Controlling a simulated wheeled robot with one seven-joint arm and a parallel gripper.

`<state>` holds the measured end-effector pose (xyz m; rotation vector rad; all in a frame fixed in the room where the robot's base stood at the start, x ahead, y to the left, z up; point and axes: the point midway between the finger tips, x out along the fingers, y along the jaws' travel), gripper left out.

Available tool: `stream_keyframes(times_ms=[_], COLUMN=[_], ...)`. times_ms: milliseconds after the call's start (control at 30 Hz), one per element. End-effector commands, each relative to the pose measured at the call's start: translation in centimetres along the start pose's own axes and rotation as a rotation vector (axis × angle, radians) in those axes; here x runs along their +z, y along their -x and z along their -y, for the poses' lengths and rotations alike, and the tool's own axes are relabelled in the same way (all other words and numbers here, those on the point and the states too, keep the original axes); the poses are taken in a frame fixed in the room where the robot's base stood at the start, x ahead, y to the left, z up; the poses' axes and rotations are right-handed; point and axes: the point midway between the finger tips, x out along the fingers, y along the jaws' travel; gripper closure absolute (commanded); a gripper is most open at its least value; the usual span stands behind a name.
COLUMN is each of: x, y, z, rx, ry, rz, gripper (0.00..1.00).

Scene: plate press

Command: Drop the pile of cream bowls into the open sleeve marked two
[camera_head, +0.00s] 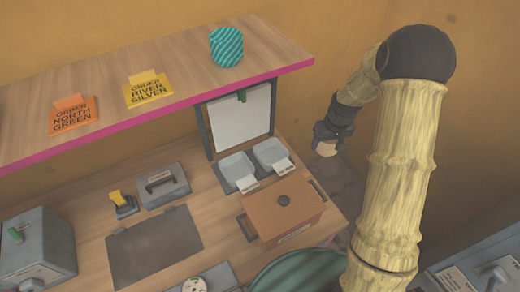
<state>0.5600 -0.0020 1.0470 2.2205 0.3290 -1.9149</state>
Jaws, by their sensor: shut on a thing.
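My gripper (325,136) is at the end of my raised arm, right of the white panel and beyond the counter's right edge. It is shut on a small cream thing (326,148), which fits the pile of cream bowls. Only a little of it shows below the dark fingers, so I cannot count the bowls or tell their tilt. Below it is a dark grey surface (342,178), partly hidden by my arm. I cannot make out a sleeve or a mark of two.
A brown lidded box (283,222) stands at the counter's right end, near two pale blue trays (238,170) with labels. A wooden shelf (200,75) bears order cards and a teal striped cup (227,46). A dark mat (155,247) and grey boxes lie left.

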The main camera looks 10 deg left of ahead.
Motion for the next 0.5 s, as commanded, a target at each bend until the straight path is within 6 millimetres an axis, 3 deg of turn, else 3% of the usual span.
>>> stream_keyframes(times_ms=[500], x=[-0.4], y=[-0.3], z=[1.0], rx=[-0.002], ry=[0.010], rz=[0.000], gripper=[0.63])
